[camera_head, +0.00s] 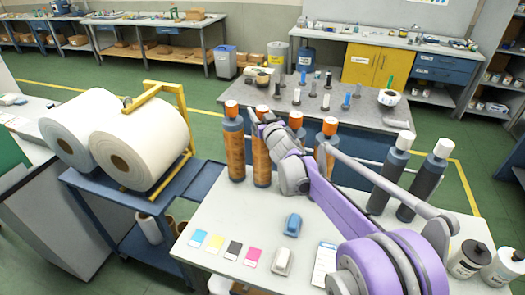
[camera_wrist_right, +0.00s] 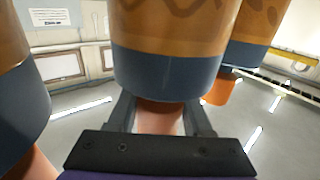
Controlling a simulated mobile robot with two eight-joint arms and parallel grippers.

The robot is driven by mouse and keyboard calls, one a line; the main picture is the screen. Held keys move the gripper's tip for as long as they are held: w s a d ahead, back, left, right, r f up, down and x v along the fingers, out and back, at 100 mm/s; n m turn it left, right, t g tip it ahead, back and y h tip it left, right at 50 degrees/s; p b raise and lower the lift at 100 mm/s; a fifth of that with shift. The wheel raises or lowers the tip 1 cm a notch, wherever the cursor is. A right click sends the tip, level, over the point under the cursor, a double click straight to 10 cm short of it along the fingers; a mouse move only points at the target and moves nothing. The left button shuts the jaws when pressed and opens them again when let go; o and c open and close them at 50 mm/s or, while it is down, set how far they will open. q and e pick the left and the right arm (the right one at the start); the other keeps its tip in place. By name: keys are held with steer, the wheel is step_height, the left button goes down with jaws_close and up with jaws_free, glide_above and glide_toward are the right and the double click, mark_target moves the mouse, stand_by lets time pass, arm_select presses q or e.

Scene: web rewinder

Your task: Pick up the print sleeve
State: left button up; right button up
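Several print sleeves stand upright on the pale near table (camera_head: 215,215), brown-orange with dark bands and orange caps. One is at the left end (camera_head: 234,150); another stands beside it (camera_head: 262,160). More stand to the right, one showing at its side (camera_head: 326,152) and partly behind my arm. My right gripper (camera_head: 257,119) is at the top of the second sleeve. In the right wrist view that sleeve (camera_wrist_right: 167,75) appears inverted, and my fingers (camera_wrist_right: 160,112) lie on either side of its orange cap. Whether they press on it is unclear. My left gripper is out of view.
Neighbouring sleeves stand close on both sides (camera_wrist_right: 18,90). Dark bottles with white caps (camera_head: 388,177) stand at the right. Colour cards (camera_head: 215,243) and a blue block (camera_head: 292,224) lie in front. A cart with large white rolls (camera_head: 140,145) is at the left.

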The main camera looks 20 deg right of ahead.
jaws_close()
steer(key=shift+r, duration=0.1)
step_height(320, 180, up, 18)
stand_by(0.6)
